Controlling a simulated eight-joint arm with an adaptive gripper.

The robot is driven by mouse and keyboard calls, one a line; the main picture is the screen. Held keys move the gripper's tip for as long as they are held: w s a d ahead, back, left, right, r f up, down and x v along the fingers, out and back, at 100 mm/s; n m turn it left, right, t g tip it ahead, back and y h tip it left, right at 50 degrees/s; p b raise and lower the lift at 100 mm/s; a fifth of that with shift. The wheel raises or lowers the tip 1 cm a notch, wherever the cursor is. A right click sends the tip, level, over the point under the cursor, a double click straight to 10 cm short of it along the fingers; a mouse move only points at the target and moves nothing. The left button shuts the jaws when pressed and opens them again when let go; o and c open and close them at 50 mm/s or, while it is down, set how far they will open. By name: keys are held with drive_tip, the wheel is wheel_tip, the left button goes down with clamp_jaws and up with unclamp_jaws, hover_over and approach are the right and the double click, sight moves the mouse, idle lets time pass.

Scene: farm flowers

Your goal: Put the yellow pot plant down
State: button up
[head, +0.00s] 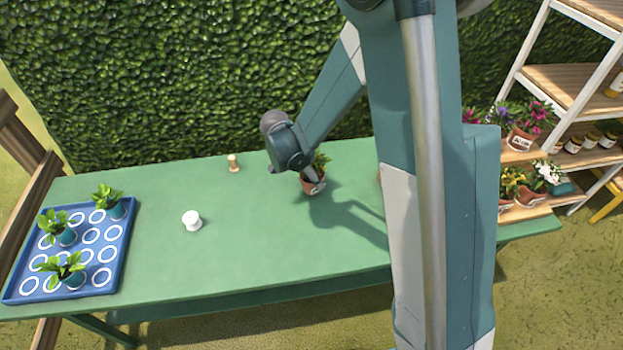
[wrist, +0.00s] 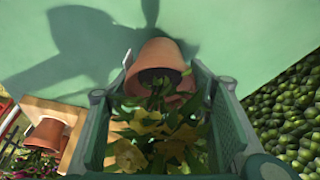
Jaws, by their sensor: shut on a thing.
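The yellow pot plant is a terracotta pot (head: 316,188) with green leaves and a pale label, over the middle of the green table toward its back. In the wrist view its pot (wrist: 160,55) and yellow blooms (wrist: 135,155) lie between the two fingers. My gripper (head: 310,175) is shut on the plant from above, and both fingers also show in the wrist view (wrist: 178,80). The pot is close to the tabletop; I cannot tell whether it touches. My gripper hides part of the plant in the head view.
The green table (head: 255,245) is clear around the pot. A white spool (head: 192,220) and a small wooden spool (head: 233,163) stand to the left. A blue tray (head: 25,289) holds several potted seedlings. Flower pots fill a wooden shelf (head: 526,213) at right. A hedge (head: 180,80) stands behind.

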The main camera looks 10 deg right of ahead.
drive_tip(key=shift+f, duration=0.35)
drive_tip(key=shift+f, duration=0.1)
drive_tip(key=o, duration=1.1)
drive_tip(key=p+v, duration=0.2)
drive_tip(key=v, duration=1)
drive_tip(key=shift+s+a, duration=0.1)
idle(0.3)
